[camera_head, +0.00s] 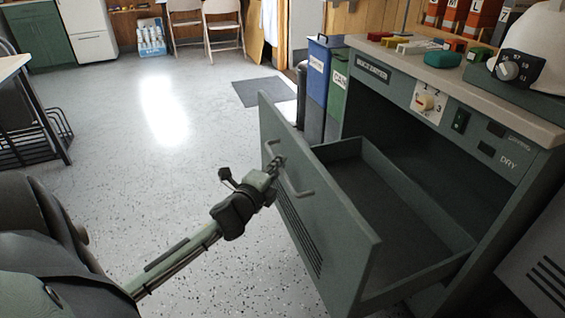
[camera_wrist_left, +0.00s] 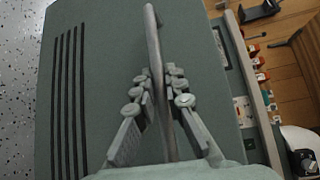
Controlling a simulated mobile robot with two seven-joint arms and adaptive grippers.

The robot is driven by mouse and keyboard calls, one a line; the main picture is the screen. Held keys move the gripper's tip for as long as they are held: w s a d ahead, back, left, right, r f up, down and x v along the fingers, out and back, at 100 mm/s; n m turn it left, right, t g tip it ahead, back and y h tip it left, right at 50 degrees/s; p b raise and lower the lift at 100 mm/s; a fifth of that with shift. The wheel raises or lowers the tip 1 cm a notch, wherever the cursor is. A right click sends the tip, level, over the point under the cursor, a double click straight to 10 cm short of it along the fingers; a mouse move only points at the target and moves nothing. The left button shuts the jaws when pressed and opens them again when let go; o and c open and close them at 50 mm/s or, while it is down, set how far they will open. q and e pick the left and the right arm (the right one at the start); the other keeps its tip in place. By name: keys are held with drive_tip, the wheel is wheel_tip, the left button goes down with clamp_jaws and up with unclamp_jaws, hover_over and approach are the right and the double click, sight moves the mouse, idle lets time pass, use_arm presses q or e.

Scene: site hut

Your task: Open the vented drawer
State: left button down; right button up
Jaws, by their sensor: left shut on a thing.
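The vented drawer (camera_head: 332,205) is a grey-green drawer in the cabinet below the counter. It is pulled well out, and its inside looks empty. Its front has a bar handle (camera_head: 292,182) and dark vent slots, which also show in the left wrist view (camera_wrist_left: 68,100). My left gripper (camera_head: 277,168) is at the drawer front, shut on the handle. In the left wrist view its fingers (camera_wrist_left: 160,88) lie on both sides of the handle bar (camera_wrist_left: 154,50). My right gripper is not in view.
The cabinet's counter (camera_head: 455,75) holds small coloured items, binders and a white helmet (camera_head: 535,45). Blue and green bins (camera_head: 319,75) stand behind the drawer. Open speckled floor (camera_head: 165,130) lies to the left.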

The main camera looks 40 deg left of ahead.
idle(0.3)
use_arm(q)
drive_tip(key=c, duration=1.6)
unclamp_jaws()
drive_tip(key=shift+s, duration=0.1)
drive_tip(key=v, duration=1.2)
